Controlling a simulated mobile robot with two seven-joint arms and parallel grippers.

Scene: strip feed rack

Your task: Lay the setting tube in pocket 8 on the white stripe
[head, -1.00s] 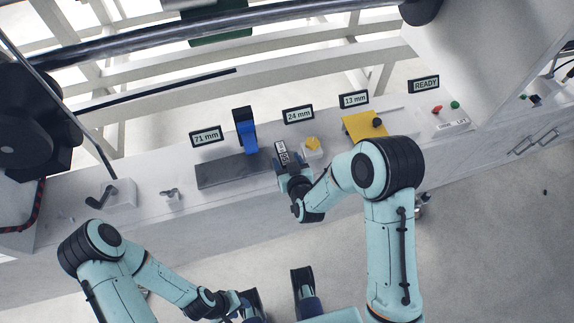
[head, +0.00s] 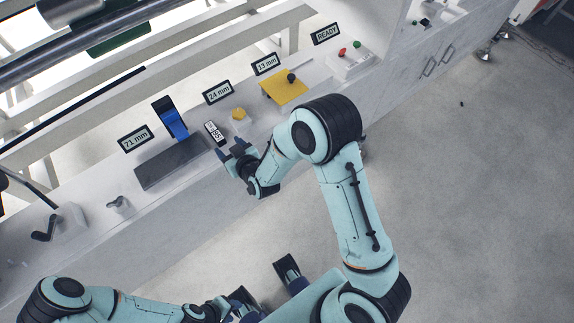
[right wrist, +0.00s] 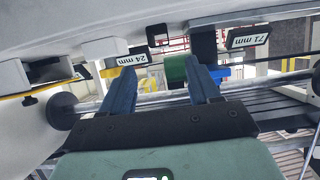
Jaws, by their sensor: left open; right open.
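I cannot make out the setting tube, pocket 8 or the white stripe in these views. My right gripper (head: 231,150) is open over the front edge of the bench, close to a small dark-framed label or display (head: 214,132). In the right wrist view its two blue fingers (right wrist: 163,70) stand apart with nothing held between them. My left gripper (head: 240,303) is low at the bottom of the head view, away from the bench.
The white bench holds a dark plate (head: 172,163), a blue part (head: 170,118), a small yellow piece (head: 239,114) and a yellow plate (head: 284,90) with a black knob. Signs include 71 mm (head: 136,138), 24 mm (head: 218,92) and READY (head: 325,34).

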